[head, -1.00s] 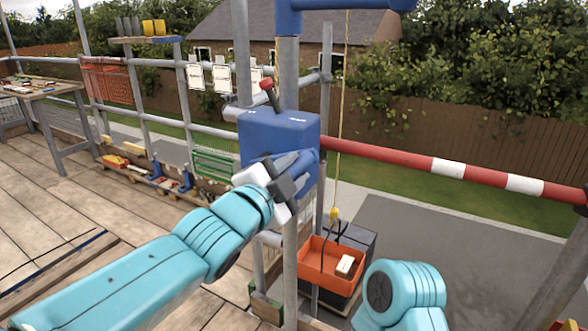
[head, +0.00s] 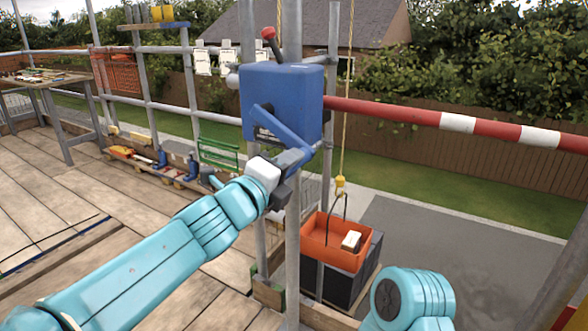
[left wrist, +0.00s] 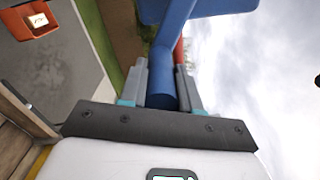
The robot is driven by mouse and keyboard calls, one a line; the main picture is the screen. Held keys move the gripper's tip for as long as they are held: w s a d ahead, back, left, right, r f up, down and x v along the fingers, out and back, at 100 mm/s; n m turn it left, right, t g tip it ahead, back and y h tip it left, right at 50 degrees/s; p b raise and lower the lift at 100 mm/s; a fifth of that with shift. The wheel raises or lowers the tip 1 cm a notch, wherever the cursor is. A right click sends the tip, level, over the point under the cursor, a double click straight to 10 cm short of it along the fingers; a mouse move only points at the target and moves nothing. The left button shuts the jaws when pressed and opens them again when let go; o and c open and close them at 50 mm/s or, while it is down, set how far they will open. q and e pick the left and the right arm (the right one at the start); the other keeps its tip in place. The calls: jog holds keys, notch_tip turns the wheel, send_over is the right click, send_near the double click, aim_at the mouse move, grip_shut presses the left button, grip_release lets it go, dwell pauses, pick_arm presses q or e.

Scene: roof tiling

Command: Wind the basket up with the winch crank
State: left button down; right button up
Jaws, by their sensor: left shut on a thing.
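The blue winch box (head: 283,95) is mounted on a scaffold post. Its blue crank arm (head: 282,128) slants down to the right across the front. My left gripper (head: 288,174) is shut on the crank handle; in the left wrist view the blue handle (left wrist: 162,85) lies between the two grey fingers. The orange basket (head: 320,243) hangs from a rope with a yellow hook (head: 340,182) and holds a small pale block (head: 351,241). It shows upright in front of a dark box, and a corner of it is in the left wrist view. My right gripper is out of view.
A red-and-white rail (head: 440,120) runs right from the winch. A red-knobbed lever (head: 268,34) stands on top of the winch. The dark box (head: 345,287) is below the basket. A workbench (head: 45,78) stands at far left. The deck is mostly clear.

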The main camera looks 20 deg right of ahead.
pick_arm(q)
jog(key=w+a+f+m+b, duration=0.3)
jog(key=w+a+f+m, duration=0.2)
jog(key=m, duration=0.4)
jog(key=shift+w+a+f+m, duration=0.4)
jog(key=shift+w+f, duration=0.15)
jog(key=shift+w, duration=0.6)
jog(key=shift+r, duration=0.1)
jog(key=c, duration=1.1)
grip_release()
jog(key=o, duration=0.3)
jog(key=shift+d, duration=0.1)
jog(key=shift+f, duration=0.2)
